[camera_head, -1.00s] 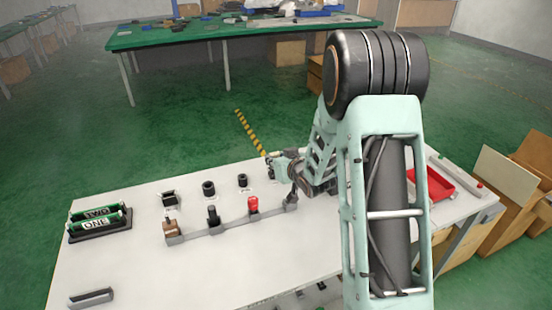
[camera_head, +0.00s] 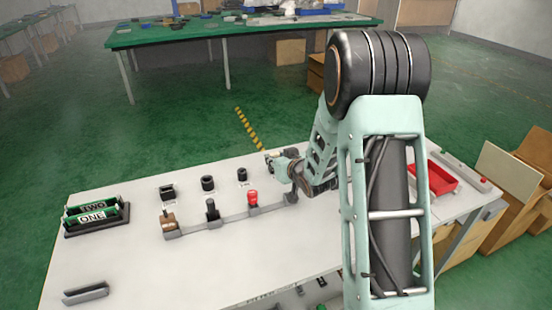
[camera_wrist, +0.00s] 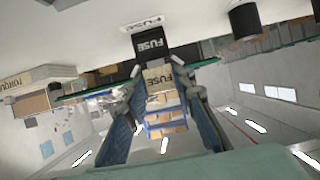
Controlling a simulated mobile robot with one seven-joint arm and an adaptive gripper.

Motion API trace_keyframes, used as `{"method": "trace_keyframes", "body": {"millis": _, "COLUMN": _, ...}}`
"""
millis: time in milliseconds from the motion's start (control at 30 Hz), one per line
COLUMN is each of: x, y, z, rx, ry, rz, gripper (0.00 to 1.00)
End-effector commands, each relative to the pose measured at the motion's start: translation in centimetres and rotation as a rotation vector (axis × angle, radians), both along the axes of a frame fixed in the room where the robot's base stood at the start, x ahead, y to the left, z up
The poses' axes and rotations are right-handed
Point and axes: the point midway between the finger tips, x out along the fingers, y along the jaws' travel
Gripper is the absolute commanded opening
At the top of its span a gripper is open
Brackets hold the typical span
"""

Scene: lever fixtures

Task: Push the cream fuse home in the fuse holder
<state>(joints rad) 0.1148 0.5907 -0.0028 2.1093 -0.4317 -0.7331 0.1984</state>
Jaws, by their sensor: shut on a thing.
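In the wrist view, which is upside down, my gripper (camera_wrist: 157,70) is shut on the cream fuse (camera_wrist: 158,79), a block with a dark FUSE label. The black fuse holder (camera_wrist: 150,43), also marked FUSE, is straight ahead of the fuse, against the pale bench surface. The fuse lines up with the holder and its far end is at or very near it; I cannot tell how deep it sits.
A row of levers, one with a red knob (camera_head: 253,197), stands left of my arm. Black fittings (camera_head: 208,184) stand behind them. A holder with green ONE and TWO pieces (camera_head: 97,219) is at the left, a red tray (camera_head: 441,182) at the right.

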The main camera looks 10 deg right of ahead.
Motion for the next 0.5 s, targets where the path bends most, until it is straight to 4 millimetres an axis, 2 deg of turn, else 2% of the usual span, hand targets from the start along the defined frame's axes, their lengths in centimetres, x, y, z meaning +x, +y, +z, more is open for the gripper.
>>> {"method": "trace_keyframes", "body": {"millis": 500, "x": -0.05, "y": -0.02, "z": -0.75, "rx": -0.001, "ry": 0.003, "rz": 0.0, "gripper": 0.06}}
